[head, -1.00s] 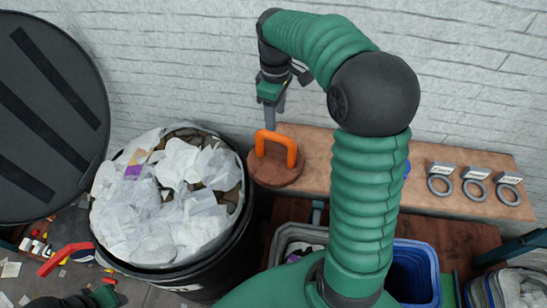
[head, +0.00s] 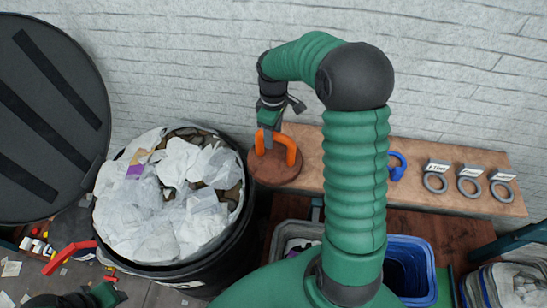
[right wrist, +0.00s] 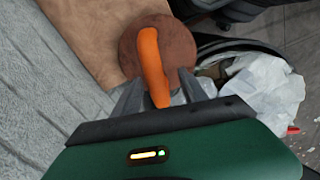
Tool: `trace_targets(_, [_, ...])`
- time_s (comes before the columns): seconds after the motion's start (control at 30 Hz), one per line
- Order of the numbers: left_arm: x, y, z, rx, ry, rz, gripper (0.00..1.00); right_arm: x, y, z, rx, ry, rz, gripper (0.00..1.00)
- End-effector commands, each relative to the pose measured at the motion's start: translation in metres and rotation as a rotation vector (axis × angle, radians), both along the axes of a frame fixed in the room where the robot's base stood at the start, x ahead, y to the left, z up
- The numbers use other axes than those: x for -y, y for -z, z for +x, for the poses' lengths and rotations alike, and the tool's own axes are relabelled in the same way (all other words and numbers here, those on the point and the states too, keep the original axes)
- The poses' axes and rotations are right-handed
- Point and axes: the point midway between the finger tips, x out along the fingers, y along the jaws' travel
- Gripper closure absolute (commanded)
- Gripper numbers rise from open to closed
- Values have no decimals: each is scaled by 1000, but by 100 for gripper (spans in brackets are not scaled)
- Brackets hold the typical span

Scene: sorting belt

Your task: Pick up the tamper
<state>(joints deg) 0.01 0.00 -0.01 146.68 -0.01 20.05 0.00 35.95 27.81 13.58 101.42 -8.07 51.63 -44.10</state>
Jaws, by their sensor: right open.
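The tamper has a round brown base (head: 266,174) and an orange arched handle (head: 291,150). It stands on the left end of the wooden shelf. My right gripper (head: 267,137) is over the handle, its grey fingers pointing down and partly covering the arch. In the right wrist view, the orange handle (right wrist: 151,62) lies between the two open fingers (right wrist: 160,95), with the brown base (right wrist: 180,50) beyond. Whether a finger touches the handle cannot be told. Part of my left gripper (head: 103,294) shows at the lower left; its fingers cannot be made out.
A bin full of white waste (head: 165,205) stands just left of the tamper. The wooden shelf (head: 411,187) runs right, with a blue ring (head: 397,166) and several labelled grey rings (head: 435,182). A blue crate (head: 430,272) is below. The wall is close behind.

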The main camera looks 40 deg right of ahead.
Motion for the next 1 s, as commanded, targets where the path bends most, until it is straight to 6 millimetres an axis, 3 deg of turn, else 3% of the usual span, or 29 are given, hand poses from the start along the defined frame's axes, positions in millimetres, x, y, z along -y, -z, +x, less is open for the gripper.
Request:
trace_targets(0.47, [0, -1, 0, 0, 0, 0, 64, 1, 4, 0, 0, 1, 1, 50])
trace_targets(0.83, [0, -1, 0, 0, 0, 0, 64, 1, 3, 0, 0, 1, 0, 97])
trace_targets(1.0, [0, -1, 0, 0, 0, 0, 64, 2, 3, 0, 1, 2, 0, 100])
